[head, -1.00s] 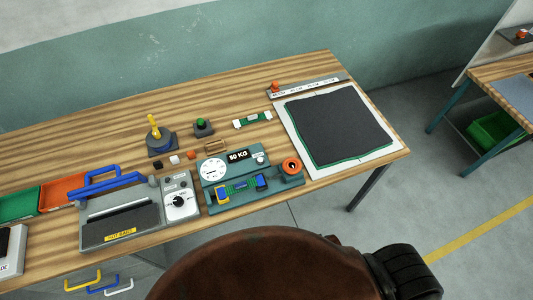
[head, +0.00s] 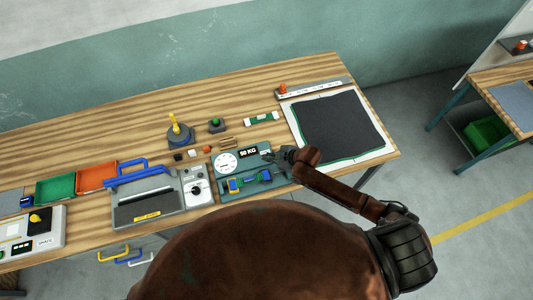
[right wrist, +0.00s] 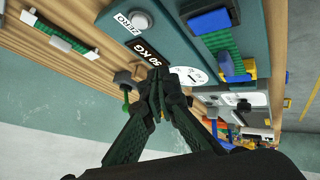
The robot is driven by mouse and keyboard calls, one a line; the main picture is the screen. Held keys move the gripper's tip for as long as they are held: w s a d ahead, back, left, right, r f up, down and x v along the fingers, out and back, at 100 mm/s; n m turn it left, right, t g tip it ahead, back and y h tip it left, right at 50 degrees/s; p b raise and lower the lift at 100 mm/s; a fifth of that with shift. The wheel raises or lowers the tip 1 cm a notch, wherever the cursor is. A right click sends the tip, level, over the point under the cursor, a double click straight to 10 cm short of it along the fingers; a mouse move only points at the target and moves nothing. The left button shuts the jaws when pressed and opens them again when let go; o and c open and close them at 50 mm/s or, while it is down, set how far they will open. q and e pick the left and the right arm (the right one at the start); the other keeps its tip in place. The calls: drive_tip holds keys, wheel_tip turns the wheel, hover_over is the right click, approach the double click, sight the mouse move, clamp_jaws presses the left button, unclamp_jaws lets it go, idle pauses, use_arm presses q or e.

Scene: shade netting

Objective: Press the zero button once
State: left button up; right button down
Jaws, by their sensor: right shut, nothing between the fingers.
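The teal scale (head: 240,166) on the bench has a round white dial (head: 226,162) and a black "50 KG" plate (head: 248,152). In the right wrist view, the round white zero button (right wrist: 141,20) sits beside a "ZERO" label (right wrist: 130,29) on the scale's teal face (right wrist: 173,40). In the head view the button is small, close to my gripper, and hard to make out. My right gripper (head: 283,155) is shut and empty at the scale's right end. In the wrist view its closed fingertips (right wrist: 165,78) lie below the "50 KG" plate, apart from the button in the picture. My left gripper is out of view.
A green strip (head: 247,182) in blue clamps lies along the scale's front. A grey dial box (head: 198,187) and a blue-handled hot-bar unit (head: 148,205) stand to the left. Dark netting (head: 340,128) lies on a white board to the right. The rear bench is mostly clear.

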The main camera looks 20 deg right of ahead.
drive_tip(key=w+d+r+n, duration=0.1)
drive_tip(key=w+r+n, duration=0.2)
drive_tip(key=w, duration=0.2)
drive_tip(key=shift+d+y+p, duration=0.3)
drive_tip(key=shift+d+p, duration=0.05)
drive_tip(key=shift+p, duration=0.05)
drive_tip(key=shift+f, duration=0.1)
wheel_tip(320, 180, down, 7)
drive_tip(key=b, duration=0.6)
drive_tip(key=shift+f, duration=0.2)
drive_tip(key=shift+f+b, duration=0.5)
drive_tip(key=shift+f, duration=0.1)
drive_tip(key=shift+f, duration=0.1)
drive_tip(key=shift+f, duration=0.35)
